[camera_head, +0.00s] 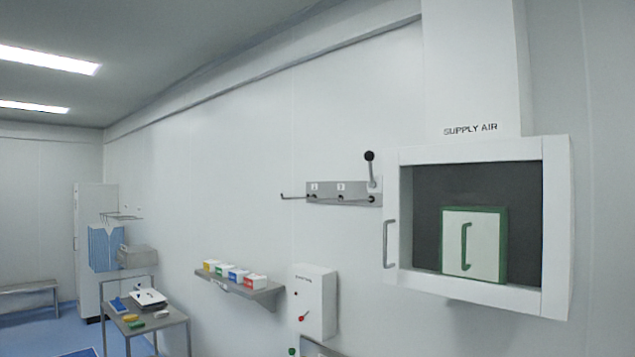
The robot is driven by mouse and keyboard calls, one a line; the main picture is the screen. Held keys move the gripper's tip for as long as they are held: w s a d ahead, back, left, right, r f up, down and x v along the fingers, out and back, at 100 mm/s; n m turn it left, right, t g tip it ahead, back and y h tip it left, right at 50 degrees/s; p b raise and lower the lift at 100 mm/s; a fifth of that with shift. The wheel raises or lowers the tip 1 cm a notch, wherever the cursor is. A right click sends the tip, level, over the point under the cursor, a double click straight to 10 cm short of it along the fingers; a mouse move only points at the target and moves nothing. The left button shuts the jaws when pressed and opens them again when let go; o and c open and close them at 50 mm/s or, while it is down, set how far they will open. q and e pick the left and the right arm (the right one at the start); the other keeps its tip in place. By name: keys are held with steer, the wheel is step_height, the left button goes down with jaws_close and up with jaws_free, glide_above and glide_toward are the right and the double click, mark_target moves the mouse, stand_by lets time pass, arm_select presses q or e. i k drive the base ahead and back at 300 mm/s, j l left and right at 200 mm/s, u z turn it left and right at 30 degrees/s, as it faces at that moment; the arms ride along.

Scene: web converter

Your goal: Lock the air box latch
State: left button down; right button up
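The white supply air box (555,220) is mounted on the wall at the right, under the "SUPPLY AIR" label. Its front is open onto a dark interior. A white panel with a green frame and green handle (487,245) stands inside, near the bottom of the opening. A grey metal handle (389,243) is on the box's left side. A lever with a black ball knob (370,170) stands upright just left of the box's top corner; I cannot tell whether it is the latch. Neither of my grippers shows.
A grey hook rail (342,193) is on the wall left of the box. Below are a shelf (262,294) with several colored boxes and a white control box (314,300) with a red switch. A small metal table (170,320) holding items stands farther left.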

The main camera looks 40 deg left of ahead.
mark_target(369, 156)
steer(key=u, duration=0.9)
steer(key=i+j+z, duration=0.2)
steer(key=j, duration=0.15)
steer(key=i+j+z, duration=0.2)
steer(key=j, duration=0.2)
steer(key=j+z, duration=0.15)
steer(key=j, duration=0.2)
steer(key=i+j+z, duration=0.2)
steer(key=j, duration=0.25)
